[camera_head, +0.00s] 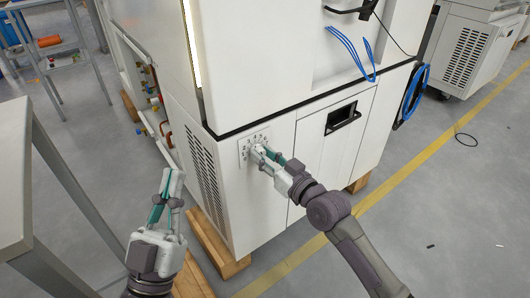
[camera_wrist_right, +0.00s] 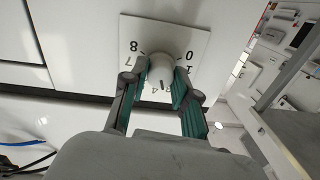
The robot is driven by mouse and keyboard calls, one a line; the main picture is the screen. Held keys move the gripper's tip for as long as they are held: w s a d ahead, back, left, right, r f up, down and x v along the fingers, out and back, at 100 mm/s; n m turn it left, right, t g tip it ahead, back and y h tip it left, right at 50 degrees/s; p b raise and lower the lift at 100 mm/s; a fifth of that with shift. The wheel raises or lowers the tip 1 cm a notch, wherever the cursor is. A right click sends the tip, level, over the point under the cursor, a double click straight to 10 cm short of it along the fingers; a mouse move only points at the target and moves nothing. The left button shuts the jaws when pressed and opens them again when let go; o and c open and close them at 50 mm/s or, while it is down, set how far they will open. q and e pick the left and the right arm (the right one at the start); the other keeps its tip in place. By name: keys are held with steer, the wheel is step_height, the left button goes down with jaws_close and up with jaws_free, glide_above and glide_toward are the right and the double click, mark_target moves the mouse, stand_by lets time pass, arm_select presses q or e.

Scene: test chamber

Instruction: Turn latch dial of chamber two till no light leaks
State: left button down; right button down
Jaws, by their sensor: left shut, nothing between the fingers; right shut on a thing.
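The white latch dial (camera_wrist_right: 161,68) sits on a square numbered plate (camera_wrist_right: 190,38), which also shows on the chamber's lower front in the head view (camera_head: 244,150). My right gripper (camera_wrist_right: 162,76) is shut on the dial, one finger on each side, and it shows at the plate in the head view (camera_head: 262,155). In the wrist view a dark mark on the dial points down toward the gripper's palm; the numeral there is partly hidden. A bright light strip (camera_head: 191,40) shows along the white chamber's (camera_head: 250,60) left upper edge. My left gripper (camera_head: 171,182) is shut and empty, apart from the chamber.
A grey table (camera_head: 14,170) stands at the left. Wooden blocks (camera_head: 215,245) lie under the chamber. A black recessed handle (camera_head: 342,117) and blue cables (camera_head: 411,92) are to the dial's right. The floor at lower right is mostly clear.

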steer(key=shift+m+p, duration=0.6)
steer(key=shift+m, duration=0.5)
arm_select(q)
steer(key=w+f+g+y, duration=0.1)
steer(key=w+f+g, duration=0.2)
steer(key=f+g, duration=0.1)
steer(key=shift+f+y, duration=0.3)
steer(key=shift+f, duration=0.6)
steer(key=shift+w, duration=0.1)
arm_select(e)
steer(key=c, duration=0.9)
jaws_free()
steer(key=v, duration=1.2)
